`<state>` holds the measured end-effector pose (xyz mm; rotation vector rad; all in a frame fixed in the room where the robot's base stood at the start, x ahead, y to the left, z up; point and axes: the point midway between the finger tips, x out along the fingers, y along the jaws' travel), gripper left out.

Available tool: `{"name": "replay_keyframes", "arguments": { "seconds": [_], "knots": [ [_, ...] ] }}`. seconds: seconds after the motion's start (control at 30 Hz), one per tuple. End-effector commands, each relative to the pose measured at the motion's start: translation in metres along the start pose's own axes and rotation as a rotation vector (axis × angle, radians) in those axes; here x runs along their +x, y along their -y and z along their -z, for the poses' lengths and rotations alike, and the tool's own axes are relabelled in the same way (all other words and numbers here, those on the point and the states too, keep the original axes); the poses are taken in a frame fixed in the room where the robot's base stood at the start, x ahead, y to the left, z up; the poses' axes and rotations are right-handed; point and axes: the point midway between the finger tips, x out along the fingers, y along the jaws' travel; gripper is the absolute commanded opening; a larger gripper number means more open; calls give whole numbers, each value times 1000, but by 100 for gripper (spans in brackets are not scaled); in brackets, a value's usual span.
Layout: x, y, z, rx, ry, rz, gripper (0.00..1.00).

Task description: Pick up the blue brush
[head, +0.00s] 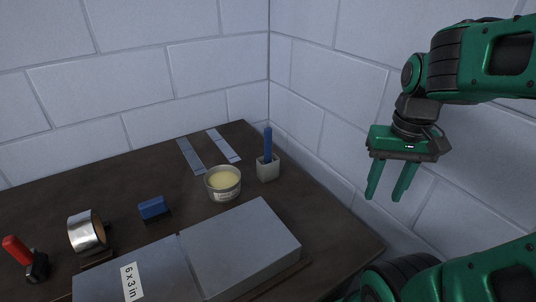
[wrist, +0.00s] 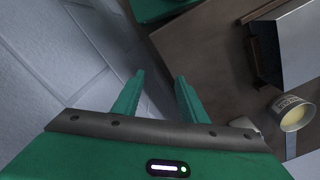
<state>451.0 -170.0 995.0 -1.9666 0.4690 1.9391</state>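The blue brush (head: 268,142) stands upright in a small light grey square holder (head: 268,169) near the back right of the table, close to the wall corner. In the wrist view the brush is not clearly visible; a small pale part of what may be its holder (wrist: 243,123) shows just past my gripper's body. My gripper (head: 385,196) is open and empty, with its two green fingers pointing down. It hangs in the air right of the table, apart from the brush. Its fingers also show in the wrist view (wrist: 160,82).
A tin of yellowish paste (head: 223,184) stands left of the holder. Grey metal boxes (head: 240,245) lie in front. White block walls stand behind and right.

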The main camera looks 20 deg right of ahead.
Motion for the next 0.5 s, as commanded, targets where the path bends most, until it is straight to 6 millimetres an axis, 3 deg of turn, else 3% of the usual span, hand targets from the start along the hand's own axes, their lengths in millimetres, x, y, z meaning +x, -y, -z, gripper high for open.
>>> {"name": "replay_keyframes", "arguments": {
  "seconds": [0.1, 0.3, 0.4, 0.5],
  "knots": [
    [-28, 46, 52, -149, -23, 0, 39],
    [-70, 156, 122, -425, -68, 14, 39],
    [-84, 206, 140, -537, -83, 23, 39],
    [-92, 244, 149, -615, -95, 31, 39]
  ]
}}
